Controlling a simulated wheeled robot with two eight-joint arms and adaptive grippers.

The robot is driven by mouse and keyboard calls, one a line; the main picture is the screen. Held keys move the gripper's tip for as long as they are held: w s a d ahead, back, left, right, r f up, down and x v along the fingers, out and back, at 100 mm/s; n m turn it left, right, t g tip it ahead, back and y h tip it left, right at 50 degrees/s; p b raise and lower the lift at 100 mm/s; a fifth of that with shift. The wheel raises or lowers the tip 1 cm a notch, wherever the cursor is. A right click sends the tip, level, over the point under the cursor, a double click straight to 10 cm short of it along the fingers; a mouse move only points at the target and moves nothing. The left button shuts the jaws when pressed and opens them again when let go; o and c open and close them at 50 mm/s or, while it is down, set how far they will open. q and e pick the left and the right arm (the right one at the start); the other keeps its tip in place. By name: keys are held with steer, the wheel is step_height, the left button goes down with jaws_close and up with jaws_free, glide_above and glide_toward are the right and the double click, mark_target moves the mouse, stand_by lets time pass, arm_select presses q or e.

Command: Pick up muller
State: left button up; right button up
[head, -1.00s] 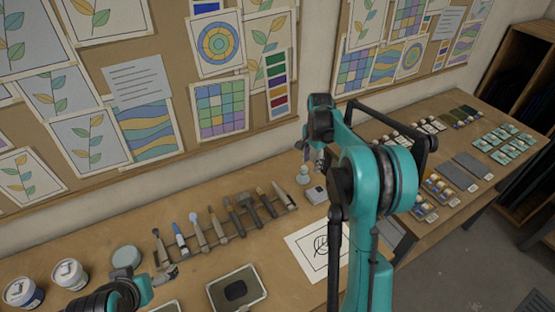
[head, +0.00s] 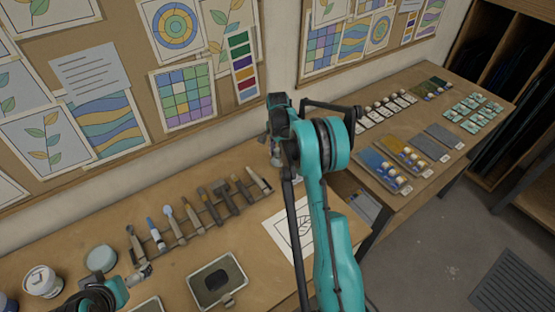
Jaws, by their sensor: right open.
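A small pale glass piece, probably the muller (head: 277,158), stands at the back of the bench near the wall. It is mostly hidden behind my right gripper and arm. My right gripper (head: 271,147) is open and right at this piece in the picture; I cannot tell whether they touch. My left gripper (head: 138,275) is low at the left, over the bench, well away from it. Its fingers are too small to read.
A rack of brushes and tools (head: 197,213) lies left of the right gripper. A framed tray with a dark patch (head: 217,283), a leaf drawing (head: 290,222), a pale round lid (head: 100,258) and a white jar (head: 42,281) are on the bench. Paint trays (head: 405,160) fill the right side.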

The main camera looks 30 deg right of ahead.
mark_target(278, 150)
jaws_close()
steer(key=shift+r, duration=0.15)
steer(key=shift+r, duration=0.55)
step_height(278, 150, up, 3)
steer(key=shift+f+p, duration=0.1)
steer(key=shift+p, duration=0.35)
steer(key=s+d+r+p, duration=0.1)
steer(key=s+d+r, duration=0.2)
steer(key=s+r, duration=0.4)
steer(key=s, duration=0.4)
steer(key=shift+d, duration=0.35)
steer(key=c, duration=0.6)
jaws_free()
steer(key=shift+c, duration=0.2)
jaws_close()
steer(key=shift+s, duration=0.1)
